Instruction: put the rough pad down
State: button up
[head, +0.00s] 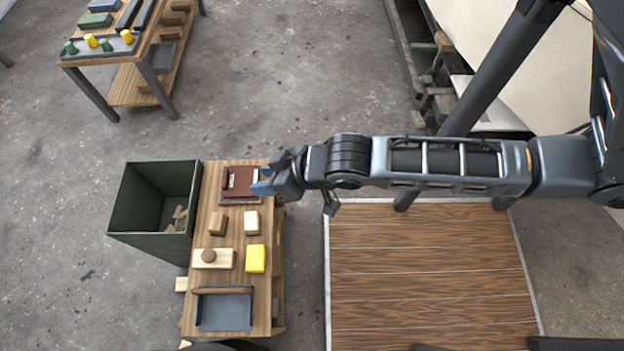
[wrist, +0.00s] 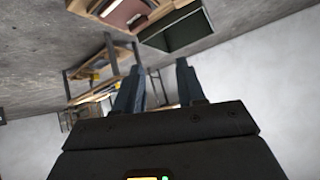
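A dark red flat piece, possibly the rough pad (head: 242,178), lies in a shallow brown-edged tray (head: 225,198) at the far end of the small wooden bench. It also shows upside down at the top of the wrist view (wrist: 124,12). My gripper (head: 264,181) is just right of it in the head view, apparently above the bench edge. In the wrist view the two fingers (wrist: 158,85) stand apart with nothing between them. Part of the tray's right side is hidden by my gripper in the head view.
The bench also carries a brown block (head: 218,223), a cream block (head: 252,222), a knobbed wooden block (head: 213,259), a yellow block (head: 255,258) and a grey tray (head: 224,312). A dark green bin (head: 150,246) stands left. Wooden decking (head: 425,270) lies right.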

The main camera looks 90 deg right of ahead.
jog(key=s+a+r+n+t+y, duration=0.1)
jog(key=s+a+r+n+t, duration=0.1)
jog(key=r, duration=0.7)
jog(key=s+a+r+n+t+y, duration=0.1)
jog(key=s+a+r+n+t, duration=0.2)
jog(key=s+a+r, duration=0.4)
notch_tip(320, 180, up, 2)
jog(key=shift+a+r+t, duration=0.15)
jog(key=shift+a+t, duration=0.35)
jog(key=shift+a, duration=0.2)
notch_tip(320, 180, up, 4)
jog(key=p, duration=0.4)
jog(key=shift+r+p, duration=0.25)
jog(key=shift+p, duration=0.05)
jog(key=shift+c, duration=0.3)
